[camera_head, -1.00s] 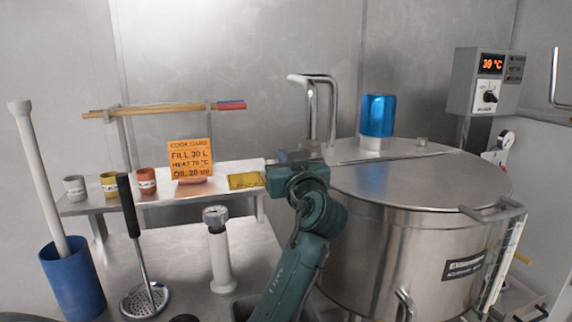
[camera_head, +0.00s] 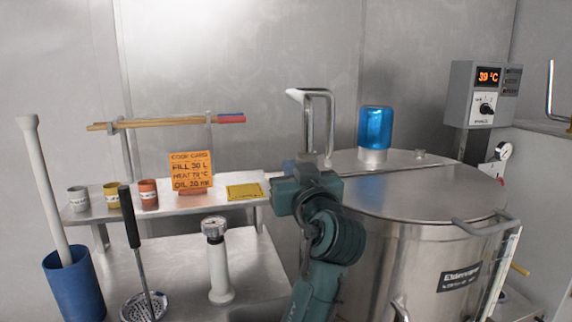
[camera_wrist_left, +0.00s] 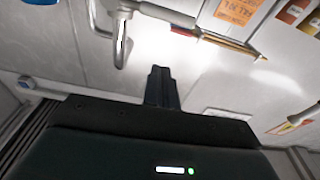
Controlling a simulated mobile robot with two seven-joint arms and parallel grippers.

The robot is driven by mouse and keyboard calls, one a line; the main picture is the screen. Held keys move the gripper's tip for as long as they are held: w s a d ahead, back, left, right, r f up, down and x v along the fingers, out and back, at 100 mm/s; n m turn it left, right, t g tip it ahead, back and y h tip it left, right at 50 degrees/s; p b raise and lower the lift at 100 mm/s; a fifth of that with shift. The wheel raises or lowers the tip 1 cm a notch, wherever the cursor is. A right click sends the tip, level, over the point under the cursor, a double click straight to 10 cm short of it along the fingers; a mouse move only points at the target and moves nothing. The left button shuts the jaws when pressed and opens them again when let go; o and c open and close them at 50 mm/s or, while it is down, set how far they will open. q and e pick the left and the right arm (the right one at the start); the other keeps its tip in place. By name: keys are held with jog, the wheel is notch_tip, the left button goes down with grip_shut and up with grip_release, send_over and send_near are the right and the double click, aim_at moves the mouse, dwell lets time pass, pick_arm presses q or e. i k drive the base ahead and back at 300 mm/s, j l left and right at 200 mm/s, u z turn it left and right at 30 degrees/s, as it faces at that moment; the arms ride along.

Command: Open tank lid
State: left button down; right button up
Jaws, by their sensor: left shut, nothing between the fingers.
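The steel tank (camera_head: 405,262) stands at the right in the head view. Its round lid (camera_head: 425,192) lies flat and closed on top. A bar handle (camera_head: 486,224) sits at the lid's front right edge. My left gripper (camera_head: 306,168) is at the tank's left rim, well away from that handle, and its teal wrist hides part of the rim. In the left wrist view its dark fingers (camera_wrist_left: 160,86) are together with nothing between them. The lid does not show clearly there. My right gripper is in neither view.
A bent steel pipe (camera_head: 330,112) rises just behind my left gripper. A blue lamp (camera_head: 376,128) stands on the tank's rear top. A control box (camera_head: 485,95) reads 39 °C at the right. Cups, an orange card (camera_head: 191,171) and a ladle (camera_head: 132,220) are at the left.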

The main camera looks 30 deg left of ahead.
aim_at(458, 195)
jog(key=k+l, duration=0.2)
jog(key=l, duration=0.2)
jog(key=k+l, duration=0.45)
jog(key=l, duration=0.3)
